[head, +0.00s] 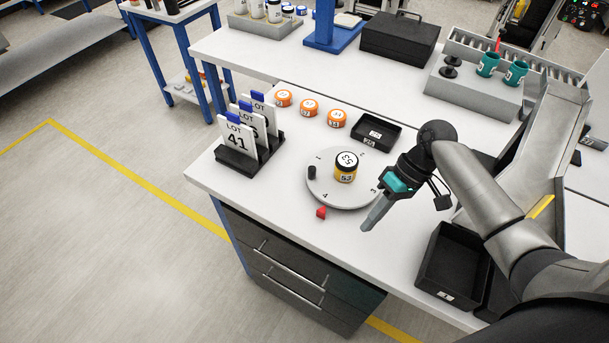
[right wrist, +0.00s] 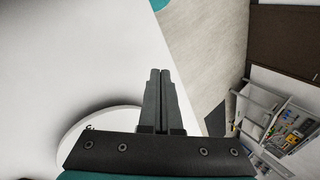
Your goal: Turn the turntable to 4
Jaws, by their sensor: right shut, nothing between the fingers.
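The turntable (head: 326,195) is a round white disc on the workbench, with numbers near its rim. The 4 is at its front, close to a small red pointer (head: 321,213) on the bench. A black peg (head: 312,172) stands at its left edge, by the 1. A jar labelled 53 (head: 346,168) with a black lid stands near the disc's middle. The 3 is at the right, near my right gripper (head: 367,227), which is shut and empty just right of and in front of the disc. The disc's edge (right wrist: 75,130) also shows in the right wrist view. My left gripper is out of view.
A LOT 41 card rack (head: 236,165) stands left of the turntable. Orange-lidded jars (head: 309,108) and a small black tray (head: 376,131) are behind it. A black bin (head: 450,270) is at the right, beside a metal chute (head: 545,150). The bench front is clear.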

